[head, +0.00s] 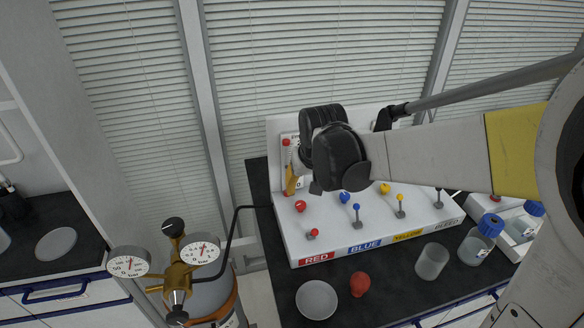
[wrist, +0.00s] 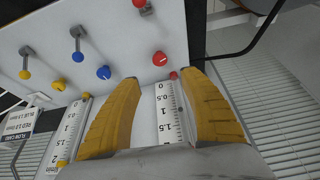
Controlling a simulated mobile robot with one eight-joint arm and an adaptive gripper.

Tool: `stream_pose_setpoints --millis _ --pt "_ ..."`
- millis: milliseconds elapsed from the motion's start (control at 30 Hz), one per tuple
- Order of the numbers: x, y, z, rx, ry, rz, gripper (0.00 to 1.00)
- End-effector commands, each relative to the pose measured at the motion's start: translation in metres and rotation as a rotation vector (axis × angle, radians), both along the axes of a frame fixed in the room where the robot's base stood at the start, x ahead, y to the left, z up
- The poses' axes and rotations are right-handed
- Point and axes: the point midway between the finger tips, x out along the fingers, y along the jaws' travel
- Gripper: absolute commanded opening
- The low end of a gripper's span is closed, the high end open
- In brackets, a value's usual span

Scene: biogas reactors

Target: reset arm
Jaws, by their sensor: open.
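My arm reaches in from the right in the head view and my gripper (head: 291,182) is at the left rear of the white control panel (head: 350,232). It is mostly hidden behind my dark wrist; a yellow finger shows. In the wrist view, my gripper's (wrist: 163,75) two yellow fingers are spread apart. A numbered white scale (wrist: 167,115) shows between them, with a small red ball (wrist: 173,75) at its end. I see nothing held; contact with the scale cannot be told. A red knob (wrist: 159,58) lies just past the fingertips.
The panel carries a blue knob (head: 345,197), a yellow knob (head: 384,187) and several levers. A gas cylinder (head: 214,295) with gauges stands at left. A white dish (head: 317,299), red object (head: 360,284), clear beaker (head: 431,261) and blue-capped bottle (head: 481,240) stand in front.

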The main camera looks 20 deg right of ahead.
Motion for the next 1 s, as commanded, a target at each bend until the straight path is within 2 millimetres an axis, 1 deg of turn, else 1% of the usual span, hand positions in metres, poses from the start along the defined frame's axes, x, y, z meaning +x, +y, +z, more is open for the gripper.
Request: stream_pose_setpoints --millis 167,267,367,500,600,700,833,900,1000 --pt "-0.002 0.000 0.001 0.000 -0.002 0.000 0.51" --pt "-0.013 0.000 0.009 0.000 -0.013 0.004 0.51" --pt "-0.037 -0.001 0.025 0.001 -0.038 0.011 0.51" --pt "-0.084 -0.001 0.047 0.001 -0.091 0.026 0.51" --pt "-0.118 -0.001 0.055 0.000 -0.130 0.036 0.51" --pt "-0.147 -0.001 0.056 -0.002 -0.165 0.047 0.51" --pt "-0.174 -0.001 0.053 -0.005 -0.201 0.055 0.51" --pt "-0.183 -0.001 0.051 -0.006 -0.215 0.058 0.51" --pt "-0.190 -0.001 0.049 -0.007 -0.225 0.060 0.51"
